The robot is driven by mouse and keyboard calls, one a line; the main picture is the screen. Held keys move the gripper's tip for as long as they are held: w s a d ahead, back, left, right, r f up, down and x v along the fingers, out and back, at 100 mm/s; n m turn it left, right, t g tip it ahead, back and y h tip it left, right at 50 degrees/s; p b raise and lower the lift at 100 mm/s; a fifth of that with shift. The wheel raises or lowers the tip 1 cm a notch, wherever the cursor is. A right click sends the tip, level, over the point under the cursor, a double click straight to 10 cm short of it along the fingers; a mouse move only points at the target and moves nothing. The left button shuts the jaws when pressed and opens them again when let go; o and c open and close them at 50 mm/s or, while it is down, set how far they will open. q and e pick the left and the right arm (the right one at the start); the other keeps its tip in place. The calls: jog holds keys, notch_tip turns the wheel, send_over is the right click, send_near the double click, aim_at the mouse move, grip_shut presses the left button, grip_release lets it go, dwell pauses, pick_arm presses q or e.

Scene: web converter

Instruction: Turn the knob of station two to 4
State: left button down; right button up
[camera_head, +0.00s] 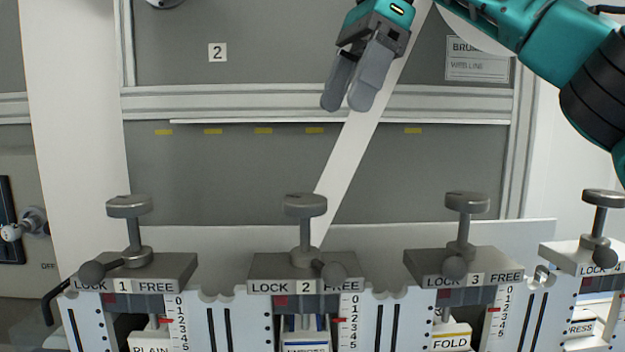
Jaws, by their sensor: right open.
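The station two knob (305,204) is a grey round cap on a vertical stem, standing on the block marked LOCK 2 FREE (272,268). Its lever ball (334,271) lies toward the FREE side. The station two scale (347,320) runs from 0 to 5, and a red pointer (338,320) sits at about 2. My right gripper (345,104) hangs in the upper middle, fingers pointing down, above and slightly right of the knob, well apart from it. It is open and empty, with a narrow gap. My left gripper is not in view.
Similar knobs stand at station one (129,206), station three (467,202) and station four (603,198). A slanted pale strip (345,165) runs down behind the station two knob. A grey panel with a "2" label (218,52) stands behind.

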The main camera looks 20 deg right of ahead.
aim_at(305, 198)
jog(key=b+x, duration=0.2)
jog(key=x, duration=0.9)
jog(key=shift+s+a+f, duration=0.1)
jog(key=shift+f, duration=0.15)
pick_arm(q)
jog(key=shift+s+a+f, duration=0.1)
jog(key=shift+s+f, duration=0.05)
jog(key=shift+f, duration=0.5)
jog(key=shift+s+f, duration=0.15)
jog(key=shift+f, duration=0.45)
pick_arm(e)
jog(key=shift+a+f, duration=0.3)
jog(key=shift+f, duration=0.3)
jog(key=shift+c, duration=0.3)
jog(key=c, duration=1)
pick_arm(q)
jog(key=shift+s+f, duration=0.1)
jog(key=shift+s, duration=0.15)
